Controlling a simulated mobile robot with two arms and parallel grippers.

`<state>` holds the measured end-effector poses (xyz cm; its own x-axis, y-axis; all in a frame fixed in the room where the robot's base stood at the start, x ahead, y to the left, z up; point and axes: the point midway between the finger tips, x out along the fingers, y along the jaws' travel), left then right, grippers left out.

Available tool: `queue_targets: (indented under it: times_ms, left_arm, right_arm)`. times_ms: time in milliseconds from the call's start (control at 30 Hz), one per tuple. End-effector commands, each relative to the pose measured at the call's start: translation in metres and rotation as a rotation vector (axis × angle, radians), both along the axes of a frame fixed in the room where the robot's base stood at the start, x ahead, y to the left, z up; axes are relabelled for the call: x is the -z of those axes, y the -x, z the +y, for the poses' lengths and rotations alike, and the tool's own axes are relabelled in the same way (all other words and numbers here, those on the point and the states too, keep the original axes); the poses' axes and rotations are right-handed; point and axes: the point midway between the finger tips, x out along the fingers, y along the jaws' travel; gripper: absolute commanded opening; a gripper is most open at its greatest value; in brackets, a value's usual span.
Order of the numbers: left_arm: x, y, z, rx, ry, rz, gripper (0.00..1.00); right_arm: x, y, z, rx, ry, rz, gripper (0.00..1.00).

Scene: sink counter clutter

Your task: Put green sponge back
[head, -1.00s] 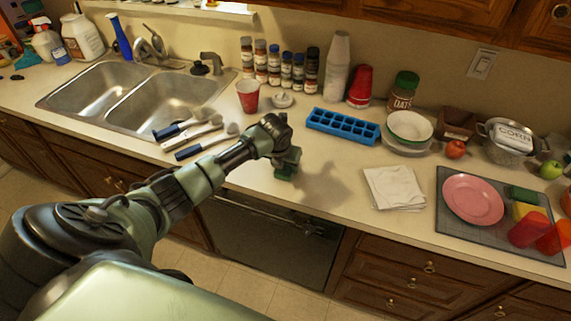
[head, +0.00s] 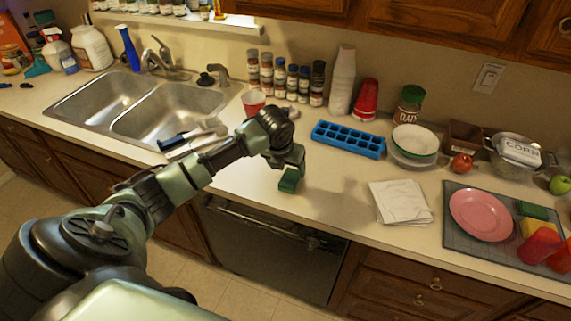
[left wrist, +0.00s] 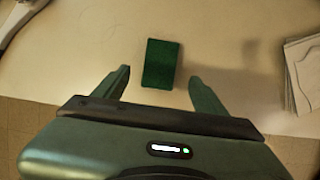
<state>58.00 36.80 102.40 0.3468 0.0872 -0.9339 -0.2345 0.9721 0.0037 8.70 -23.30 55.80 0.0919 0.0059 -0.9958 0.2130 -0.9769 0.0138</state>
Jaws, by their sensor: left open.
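A dark green sponge (head: 289,181) lies on the counter near its front edge, to the right of the sink. In the left wrist view the green sponge (left wrist: 160,64) is centred ahead of my open left gripper (left wrist: 159,80), with a gap to each finger. In the head view my left gripper (head: 292,162) is just above and behind the sponge and partly hides it. My right gripper is not seen.
A double sink (head: 165,112) with utensils (head: 197,142) beside it is to the left. A blue ice tray (head: 348,139), red cup (head: 254,101) and spice jars (head: 292,84) stand behind. White napkins (head: 400,203) and a pink plate (head: 480,215) are to the right. Counter around the sponge is clear.

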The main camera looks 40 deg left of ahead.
Motion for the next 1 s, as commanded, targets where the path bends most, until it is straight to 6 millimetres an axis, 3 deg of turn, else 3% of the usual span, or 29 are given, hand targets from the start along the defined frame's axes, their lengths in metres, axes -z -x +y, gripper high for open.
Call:
queue_targets:
  times_ms: [133,333,867,1000]
  left_arm:
    - [-0.023,0.008,-0.002,0.002,-0.002,-0.003,0.72]
    - [-0.038,0.014,-0.004,0.000,-0.001,0.000,0.72]
    - [-0.039,0.015,-0.004,0.000,0.000,0.001,0.72]
    - [-0.026,0.023,-0.019,-0.052,0.034,0.003,0.72]
  right_arm:
    - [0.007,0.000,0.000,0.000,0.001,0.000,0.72]
    - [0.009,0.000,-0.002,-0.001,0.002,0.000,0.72]
    - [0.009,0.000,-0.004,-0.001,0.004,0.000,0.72]
    - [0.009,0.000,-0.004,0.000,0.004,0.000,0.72]
